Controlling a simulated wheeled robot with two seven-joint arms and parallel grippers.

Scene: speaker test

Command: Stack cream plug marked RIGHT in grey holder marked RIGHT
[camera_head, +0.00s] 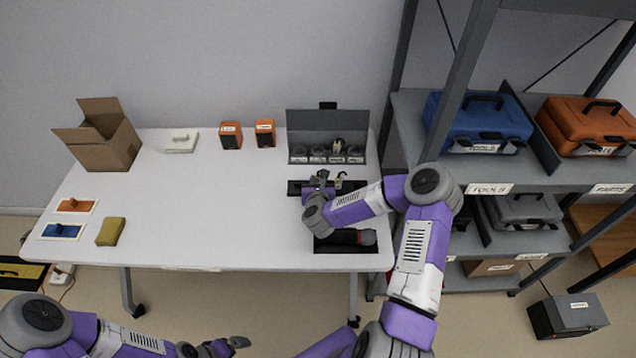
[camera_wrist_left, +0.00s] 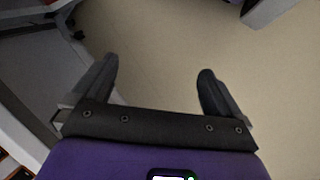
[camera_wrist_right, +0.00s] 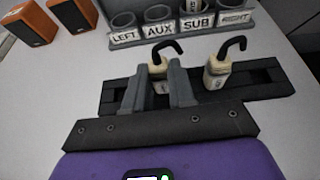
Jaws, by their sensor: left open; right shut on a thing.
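My right gripper (camera_wrist_right: 158,82) is shut on a cream plug (camera_wrist_right: 157,69) with a black bent cable, at the black slotted tray (camera_wrist_right: 264,82). The plug's marking is mostly hidden by the fingers. A second cream plug (camera_wrist_right: 217,73) stands upright in the tray to the right; its label is unreadable. Behind is a row of grey round holders marked LEFT, AUX, SUB and RIGHT. The RIGHT holder (camera_wrist_right: 235,18) is at the right end and looks empty. Another plug (camera_head: 337,146) stands at the SUB holder (camera_wrist_right: 198,21). My left gripper (camera_wrist_left: 158,70) is open and empty, off the table's front.
Two orange speakers (camera_head: 231,136) (camera_head: 265,133) stand left of the holder rack (camera_head: 325,122). A cardboard box (camera_head: 105,140), a white block (camera_head: 182,142) and a yellow sponge (camera_head: 111,231) are farther left. Shelves (camera_head: 520,165) stand right of the table. The table's middle is clear.

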